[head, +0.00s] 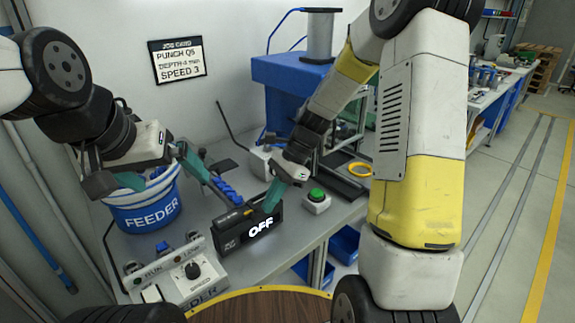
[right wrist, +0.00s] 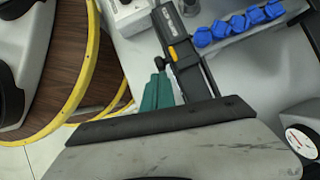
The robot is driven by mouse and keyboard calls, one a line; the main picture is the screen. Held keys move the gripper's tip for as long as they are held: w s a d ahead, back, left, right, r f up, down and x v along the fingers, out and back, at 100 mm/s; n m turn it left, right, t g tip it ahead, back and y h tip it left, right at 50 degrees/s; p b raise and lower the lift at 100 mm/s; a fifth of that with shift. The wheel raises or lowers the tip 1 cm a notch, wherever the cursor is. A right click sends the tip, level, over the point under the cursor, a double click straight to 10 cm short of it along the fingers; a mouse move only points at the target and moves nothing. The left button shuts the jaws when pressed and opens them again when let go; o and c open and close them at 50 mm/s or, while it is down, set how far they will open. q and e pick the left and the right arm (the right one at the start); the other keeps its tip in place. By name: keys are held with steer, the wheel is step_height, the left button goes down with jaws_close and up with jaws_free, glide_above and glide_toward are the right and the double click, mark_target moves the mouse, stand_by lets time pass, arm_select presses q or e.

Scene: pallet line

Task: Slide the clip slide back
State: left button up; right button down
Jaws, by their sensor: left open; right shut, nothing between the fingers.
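The clip slide (head: 236,216) is a dark block with yellow marks on top of a black housing whose front display reads OFF. It also shows in the right wrist view (right wrist: 180,45), with a small yellow tab. My right gripper (head: 271,204) is shut and empty, its teal fingertips down at the right end of the housing. In the right wrist view its teal fingers (right wrist: 158,93) are beside the slide; I cannot tell whether they touch it. My left gripper (head: 160,176) is open above the blue FEEDER bucket (head: 146,208), its teal fingers spread apart.
A row of blue pieces (head: 226,191) lies in a track behind the housing. A green button (head: 316,196) stands to its right. A control box with a black knob (head: 192,270) stands at the front left. A yellow ring (head: 360,169) lies further right.

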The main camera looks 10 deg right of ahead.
steer(key=d+f+v, duration=0.1)
steer(key=v, duration=1.1)
steer(key=s+d+r+n+t+h, duration=0.1)
steer(key=s+d+r+n+t, duration=0.1)
steer(key=s+r+n+t, duration=0.2)
steer(key=s+d+r+n+t+h, duration=0.2)
steer(key=s+r+n+t, duration=0.2)
steer(key=s+n, duration=0.6)
steer(key=shift+s+r+t+h, duration=0.3)
steer(key=shift+s+r+t, duration=0.1)
steer(key=shift+s+r, duration=0.75)
